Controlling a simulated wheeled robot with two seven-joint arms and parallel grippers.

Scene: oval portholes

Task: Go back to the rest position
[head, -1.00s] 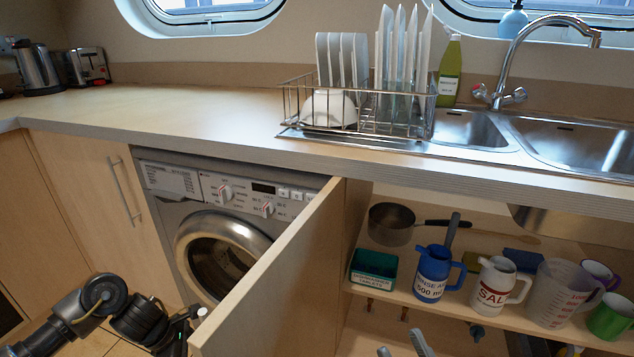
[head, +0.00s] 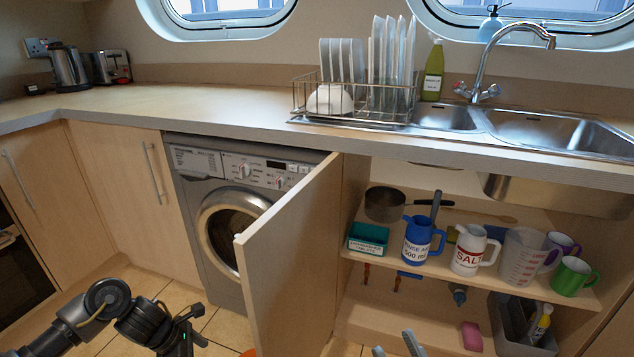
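My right gripper (head: 396,347) shows only as two grey fingertips at the bottom edge, in front of the open sink cupboard. The tips are apart and I see nothing between them; the rest of it is out of frame. My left gripper (head: 186,331) is at the lower left, dark, above the tiled floor and in front of the washing machine (head: 229,225). Its fingers are too dark and side-on to tell whether they are open.
The cupboard door (head: 288,262) stands open between my grippers. The shelf (head: 480,281) holds a pan (head: 384,204), blue jug (head: 418,240), salt jug (head: 467,250), measuring jug (head: 520,257) and mugs. Below are a pink item (head: 471,337) and grey caddy (head: 512,335). The counter (head: 200,103) is above.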

